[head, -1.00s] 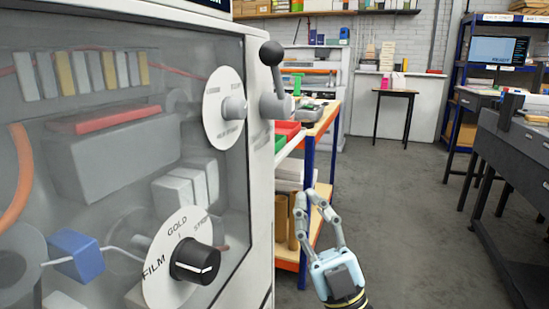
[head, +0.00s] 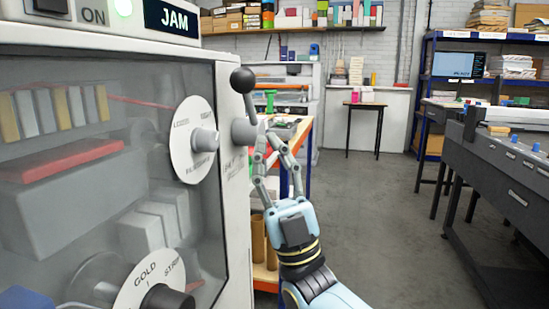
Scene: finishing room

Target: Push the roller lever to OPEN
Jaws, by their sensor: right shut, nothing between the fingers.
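The roller lever, with a dark ball knob (head: 243,80) on a short metal arm, stands on a grey hub (head: 243,131) at the right edge of the machine front. It points up, tilted slightly left. Lettering below the hub is too small to read. My right gripper (head: 267,147) is shut and empty, fingers pointing up, just right of and below the hub. I cannot tell whether it touches the hub; the knob is above it. My left gripper is not in view.
The machine (head: 231,200) fills the left, with a JAM display (head: 172,18), a lit green lamp (head: 122,6) and a round dial (head: 204,140).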

